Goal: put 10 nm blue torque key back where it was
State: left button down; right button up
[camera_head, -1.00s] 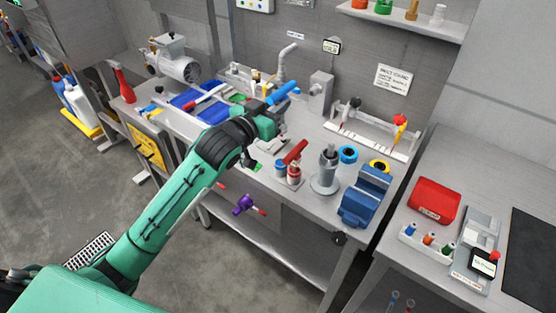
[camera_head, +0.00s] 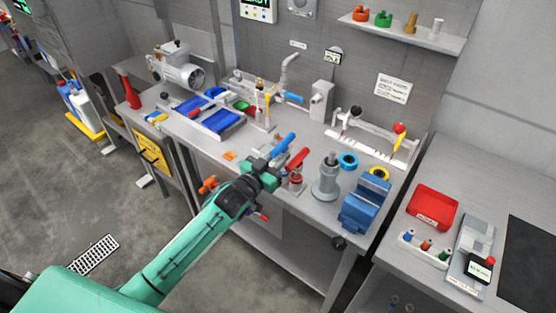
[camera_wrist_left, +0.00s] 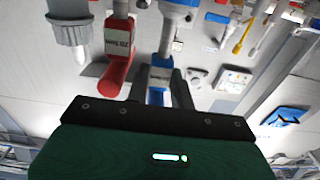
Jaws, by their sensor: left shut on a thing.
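The blue torque key (camera_head: 283,145) is in the jaws of my left gripper (camera_head: 272,160), above the front edge of the bench. In the left wrist view the blue key (camera_wrist_left: 158,76), with a white label, sits between the two dark fingers of the left gripper (camera_wrist_left: 159,88). A red torque key (camera_head: 298,158) stands close to its right in the head view. In the wrist view the red key (camera_wrist_left: 119,52) also carries a label and is just left of the fingers. Whether the blue key touches a holder cannot be told. My right gripper is not in view.
A grey post on a round base (camera_head: 326,178) and a blue vise (camera_head: 366,203) stand right of the keys. Blue trays (camera_head: 222,121) lie behind to the left. A tap with a blue handle (camera_head: 291,97) is at the back. Blue and yellow rings lie near the vise.

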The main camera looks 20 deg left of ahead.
pick_arm(q)
jog(key=c, duration=1.7)
grip_release()
jog(key=f, duration=0.2)
jog(key=shift+s+f, duration=0.2)
jog(key=shift+f, duration=0.15)
jog(key=o, duration=0.4)
jog(key=shift+w+d, duration=0.1)
jog(key=shift+w, duration=0.1)
jog(key=shift+o, duration=0.5)
jog(key=shift+w, duration=0.4)
jog(key=shift+s+r, duration=0.1)
jog(key=b+v, duration=0.2)
jog(key=v, duration=1)
jog(key=shift+r+b, duration=0.3)
jog(key=shift+r, duration=0.05)
